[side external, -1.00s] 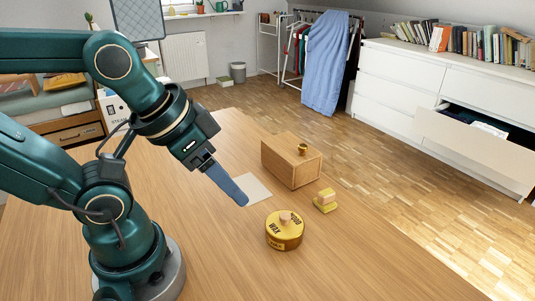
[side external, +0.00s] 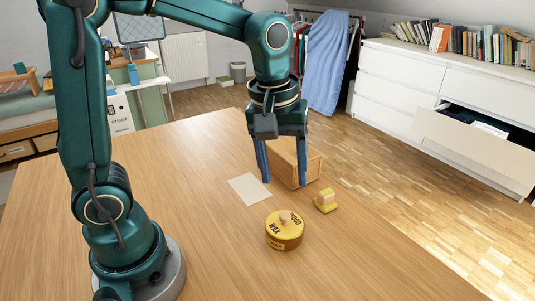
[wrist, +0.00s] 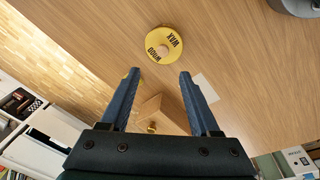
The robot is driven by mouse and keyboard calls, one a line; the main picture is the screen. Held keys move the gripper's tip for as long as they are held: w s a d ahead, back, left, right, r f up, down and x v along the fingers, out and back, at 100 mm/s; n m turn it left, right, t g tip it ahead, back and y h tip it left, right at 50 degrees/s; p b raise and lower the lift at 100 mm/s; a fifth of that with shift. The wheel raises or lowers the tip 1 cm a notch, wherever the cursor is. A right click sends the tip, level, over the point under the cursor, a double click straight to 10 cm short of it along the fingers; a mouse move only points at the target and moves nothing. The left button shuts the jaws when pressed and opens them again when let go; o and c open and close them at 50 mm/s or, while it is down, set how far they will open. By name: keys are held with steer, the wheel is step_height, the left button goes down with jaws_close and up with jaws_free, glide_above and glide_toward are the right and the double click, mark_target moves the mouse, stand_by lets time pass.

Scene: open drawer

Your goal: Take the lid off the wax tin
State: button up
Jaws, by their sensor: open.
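The wax tin (side external: 285,235) is a round yellow tin with dark lettering, standing on the table. Its lid (side external: 293,222) is on top, with a small wooden knob (side external: 285,217) in the middle. The tin also shows in the wrist view (wrist: 171,33), beyond my fingertips. My gripper (side external: 284,182) is open and points down, with nothing seen between its blue fingers. It is above and behind the tin in the side view, at the wooden box. The open fingers also show in the wrist view (wrist: 160,72).
A wooden box (side external: 309,168) stands behind my fingers and is partly hidden by them. A small yellow block with a wooden top (side external: 325,200) is right of the tin. A pale sheet (side external: 249,188) lies to the left. The table (side external: 190,195) is clear around the tin.

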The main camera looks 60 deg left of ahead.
mark_target(285, 215)
steer(key=f, duration=0.2)
steer(key=w+f+g, duration=0.1)
steer(key=shift+d+f, duration=0.1)
steer(key=shift+f, duration=0.25)
steer(key=shift+g, duration=0.3)
steer(key=shift+s+f, duration=0.15)
steer(key=shift+f, duration=2.6)
jaws_close()
